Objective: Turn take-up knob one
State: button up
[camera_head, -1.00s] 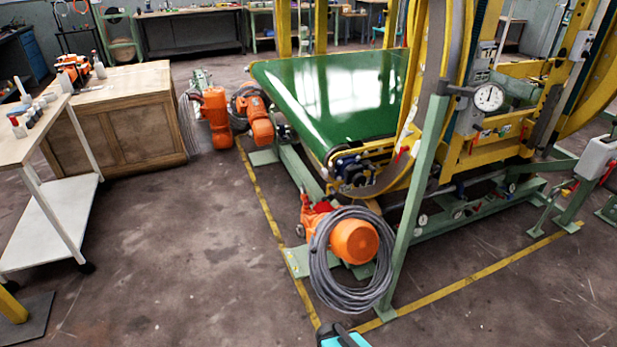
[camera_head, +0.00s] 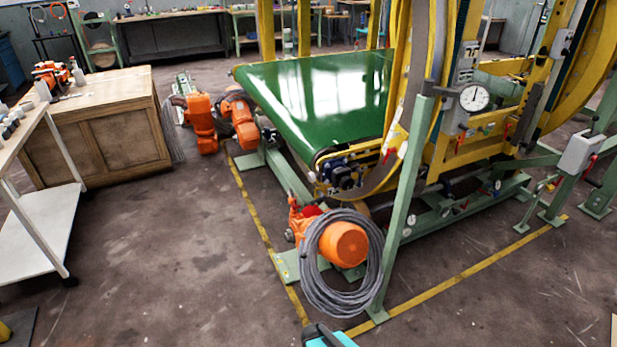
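The ring inverter (camera_head: 420,110) stands right of centre, with a yellow frame and a green belt (camera_head: 320,95). A dark take-up and bearing assembly (camera_head: 343,175) sits at the near end of the belt. Small round white-faced parts (camera_head: 497,186) show low on the green base rail; I cannot tell which part is take-up knob one.
An orange motor (camera_head: 343,244) with a coiled grey cable (camera_head: 322,290) stands at the machine's near corner. Yellow floor lines (camera_head: 262,222) surround the machine. A wooden cabinet (camera_head: 95,140) and a white trolley (camera_head: 45,215) stand left. Open floor lies between them and the machine.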

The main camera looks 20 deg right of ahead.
aim_at(311, 177)
jog(key=i, duration=0.4)
jog(key=u, duration=0.85)
jog(key=k, duration=0.6)
jog(key=u, duration=0.05)
jog(key=i, duration=0.6)
